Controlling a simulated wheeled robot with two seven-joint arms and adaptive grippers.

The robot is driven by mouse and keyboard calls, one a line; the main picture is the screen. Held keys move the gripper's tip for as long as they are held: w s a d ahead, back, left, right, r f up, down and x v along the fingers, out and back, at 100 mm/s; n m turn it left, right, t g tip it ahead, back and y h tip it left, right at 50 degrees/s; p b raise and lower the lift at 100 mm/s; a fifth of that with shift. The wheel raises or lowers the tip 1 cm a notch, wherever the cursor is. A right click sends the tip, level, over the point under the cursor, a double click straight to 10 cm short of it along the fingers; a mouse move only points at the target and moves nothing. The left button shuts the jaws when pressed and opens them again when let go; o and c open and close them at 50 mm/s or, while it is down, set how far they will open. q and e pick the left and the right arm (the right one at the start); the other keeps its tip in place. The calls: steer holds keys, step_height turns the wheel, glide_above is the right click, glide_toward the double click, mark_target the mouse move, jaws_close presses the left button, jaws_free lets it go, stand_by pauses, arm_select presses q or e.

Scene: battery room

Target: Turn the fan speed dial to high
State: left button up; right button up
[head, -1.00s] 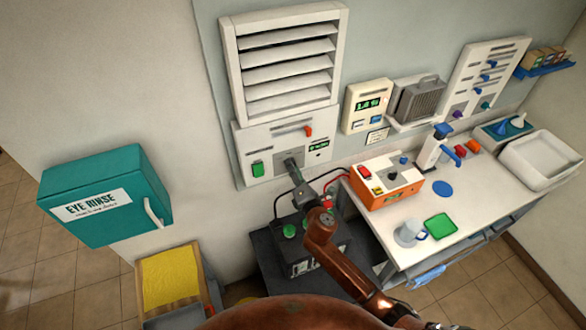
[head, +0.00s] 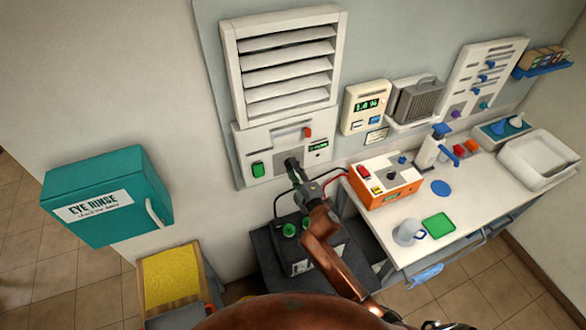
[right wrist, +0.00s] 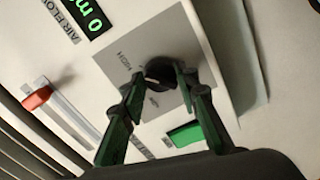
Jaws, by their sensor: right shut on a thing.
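The fan speed dial (right wrist: 158,72) is a dark round knob on a square grey plate (right wrist: 135,62) marked HIGH, with another label that is too small to read surely. In the right wrist view my right gripper (right wrist: 162,80) has a fingertip on each side of the dial and is shut on it. The dial's pointer cannot be made out clearly. In the head view my right gripper (head: 291,164) reaches the white fan panel (head: 248,147) below the louvred vent and hides the dial. My left gripper is not in view.
Beside the dial are a green switch (head: 258,170), an air flow display (head: 318,146) and a red slider handle (head: 307,132). An orange box (head: 386,180) with red leads stands on the white bench to the right. A teal eye rinse cabinet (head: 108,196) hangs at left.

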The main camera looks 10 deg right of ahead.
steer(key=shift+m, duration=0.3)
steer(key=o, duration=1.1)
steer(key=shift+o, duration=0.2)
steer(key=f+v, duration=0.1)
steer(key=v, duration=1.1)
steer(key=shift+r, duration=0.45)
steer(key=shift+d, duration=0.1)
